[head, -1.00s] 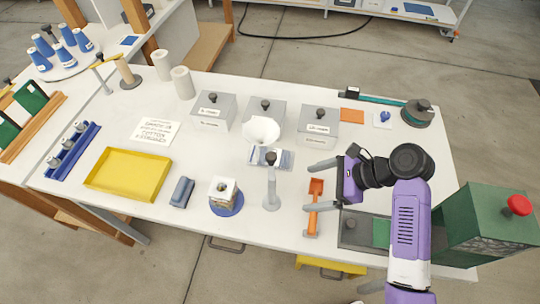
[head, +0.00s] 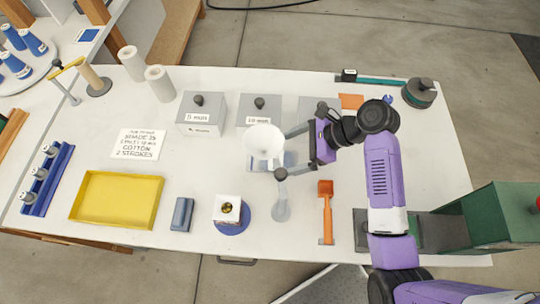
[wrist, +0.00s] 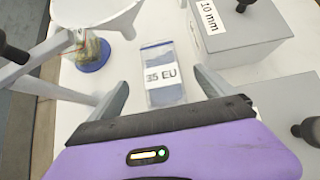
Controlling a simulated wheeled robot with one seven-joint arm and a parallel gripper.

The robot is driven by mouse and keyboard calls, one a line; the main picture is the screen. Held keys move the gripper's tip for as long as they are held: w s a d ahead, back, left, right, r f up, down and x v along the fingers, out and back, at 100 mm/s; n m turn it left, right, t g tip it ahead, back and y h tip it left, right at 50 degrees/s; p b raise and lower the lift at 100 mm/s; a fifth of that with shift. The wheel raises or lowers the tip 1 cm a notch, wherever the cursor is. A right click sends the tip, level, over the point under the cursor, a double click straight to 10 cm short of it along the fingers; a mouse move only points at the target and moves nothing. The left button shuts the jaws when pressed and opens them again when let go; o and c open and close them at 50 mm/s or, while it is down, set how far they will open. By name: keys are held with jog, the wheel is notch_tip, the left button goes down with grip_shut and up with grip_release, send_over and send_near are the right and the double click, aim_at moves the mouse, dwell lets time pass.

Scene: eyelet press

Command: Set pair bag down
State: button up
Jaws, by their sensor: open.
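The pair bag (wrist: 165,92) is a clear pouch with blue contents and a white "35 EU" label. It appears to lie flat on the white table in the wrist view. In the head view the bag (head: 264,165) is partly hidden by the white funnel (head: 262,141) and the post top. My gripper (head: 285,154) is open, its fingers pointing left over the bag's right part. In the wrist view my gripper (wrist: 160,78) has one finger on each side of the bag, with a gap showing on both sides. I cannot tell how high the fingers are above the table.
The grey post (head: 281,195) stands close in front of the funnel and lower finger. Grey boxes with knobs, one marked 10 mm (head: 259,112), stand behind. An orange tool (head: 326,212) lies in front to the right. The yellow tray (head: 115,199) is at left.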

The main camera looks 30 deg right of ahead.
jog(key=p+x, duration=0.1)
jog(key=x, duration=0.5)
jog(key=shift+s+d+f, duration=0.1)
jog(key=shift+d, duration=0.05)
jog(key=shift+c, duration=0.2)
jog(key=c, duration=1.7)
